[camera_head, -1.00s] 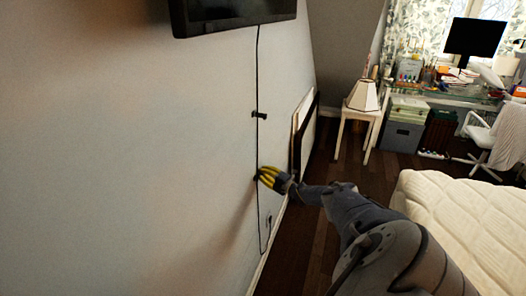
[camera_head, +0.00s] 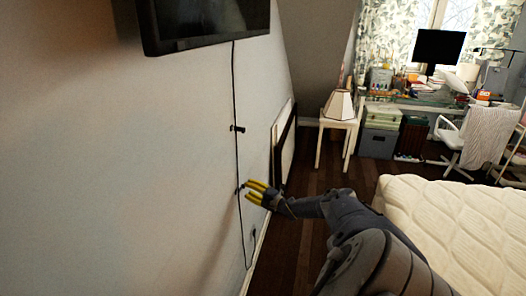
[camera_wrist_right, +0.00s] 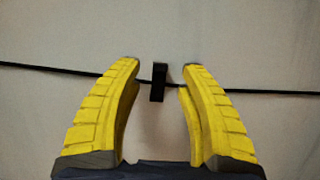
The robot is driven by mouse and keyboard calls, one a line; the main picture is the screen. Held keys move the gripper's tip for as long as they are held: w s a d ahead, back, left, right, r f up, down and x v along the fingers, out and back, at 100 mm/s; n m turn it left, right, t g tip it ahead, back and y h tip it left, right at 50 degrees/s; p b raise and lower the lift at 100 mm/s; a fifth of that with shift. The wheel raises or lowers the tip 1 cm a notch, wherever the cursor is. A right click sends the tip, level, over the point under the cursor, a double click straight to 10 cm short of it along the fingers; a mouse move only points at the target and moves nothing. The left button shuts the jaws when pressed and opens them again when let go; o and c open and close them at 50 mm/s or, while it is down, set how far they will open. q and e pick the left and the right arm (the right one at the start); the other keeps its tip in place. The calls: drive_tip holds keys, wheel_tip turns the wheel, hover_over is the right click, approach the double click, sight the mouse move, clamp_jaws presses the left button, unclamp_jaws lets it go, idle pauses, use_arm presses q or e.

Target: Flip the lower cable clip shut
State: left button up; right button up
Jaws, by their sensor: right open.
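A thin black cable (camera_head: 236,90) hangs down the wall with two small dark clips on it. The lower cable clip (camera_head: 240,189) is at the tips of my right gripper (camera_head: 248,190). In the right wrist view, the clip (camera_wrist_right: 158,84) is a small black block across the cable (camera_wrist_right: 60,70). It stands between the yellow fingertips of my right gripper (camera_wrist_right: 162,66), with gaps on both sides. The gripper is open and holds nothing. I cannot tell whether the clip's flap is open or shut. My left gripper is not in view.
The upper clip (camera_head: 238,128) sits higher on the cable, below a wall-mounted screen (camera_head: 205,22). A framed panel (camera_head: 284,145) leans on the wall behind my gripper. A bed (camera_head: 455,220) is at right, and dark floor (camera_head: 310,180) lies between.

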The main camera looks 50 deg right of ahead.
drive_tip(key=s, duration=0.8)
drive_tip(key=shift+s, duration=0.15)
idle(0.5)
